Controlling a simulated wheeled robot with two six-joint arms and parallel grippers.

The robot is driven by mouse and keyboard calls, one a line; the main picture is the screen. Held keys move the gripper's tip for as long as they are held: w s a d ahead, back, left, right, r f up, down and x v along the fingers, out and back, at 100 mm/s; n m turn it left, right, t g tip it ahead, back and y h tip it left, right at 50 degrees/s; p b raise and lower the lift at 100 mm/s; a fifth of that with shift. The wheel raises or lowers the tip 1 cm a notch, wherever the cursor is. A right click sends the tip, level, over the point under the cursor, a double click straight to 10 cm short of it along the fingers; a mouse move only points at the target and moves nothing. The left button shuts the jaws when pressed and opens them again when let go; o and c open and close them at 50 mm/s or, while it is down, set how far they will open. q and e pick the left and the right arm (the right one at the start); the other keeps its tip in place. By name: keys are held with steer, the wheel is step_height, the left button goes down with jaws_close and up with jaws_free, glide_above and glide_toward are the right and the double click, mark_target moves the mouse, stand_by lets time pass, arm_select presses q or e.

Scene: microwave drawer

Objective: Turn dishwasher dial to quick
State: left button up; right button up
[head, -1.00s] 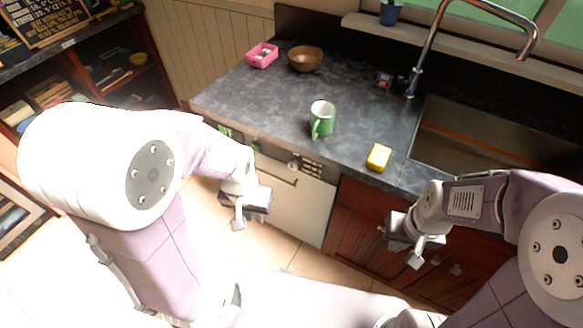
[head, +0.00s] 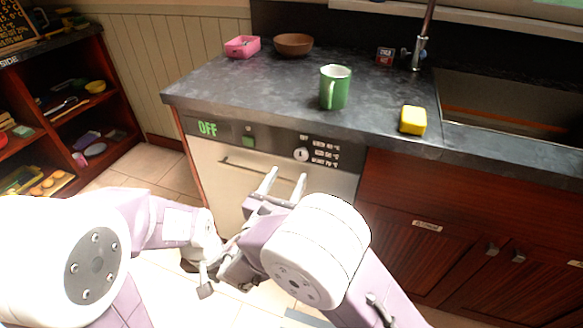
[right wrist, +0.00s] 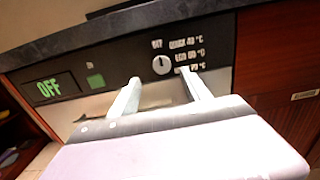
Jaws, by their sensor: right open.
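The dishwasher (head: 235,185) has a pale front under the counter and a dark control panel. Its round white dial (head: 301,154) sits right of centre on the panel and also shows in the right wrist view (right wrist: 162,65). Printed labels, including QUICK, are above and right of the dial. The green display (right wrist: 50,88) reads OFF. My right gripper (head: 284,179) is open and empty in front of the panel, just below the dial. In the right wrist view, its fingertips (right wrist: 158,78) appear below and either side of the dial, apart from it. My left gripper (head: 213,272) is low at left, partly hidden.
A green button (head: 248,141) is on the panel, and a door handle (head: 240,165) runs below. Wooden cabinets (head: 450,215) stand at right.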

mark_target(301, 156)
steer(key=b+x, duration=0.2)
steer(key=x, duration=0.7)
steer(key=shift+d, duration=0.1)
jaws_close()
steer(key=shift+f+m+b, duration=0.25)
steer(key=shift+m+b, duration=0.55)
steer(key=shift+b, duration=0.25)
steer(key=m+b, duration=0.4)
steer(key=b, duration=0.1)
steer(key=shift+d+f+m+b, duration=0.15)
steer(key=shift+m+b, duration=0.15)
steer(key=shift+b, duration=0.05)
steer(key=shift+r+m+b, duration=0.2)
steer(key=shift+m+b, duration=1.1)
steer(key=shift+b, duration=0.3)
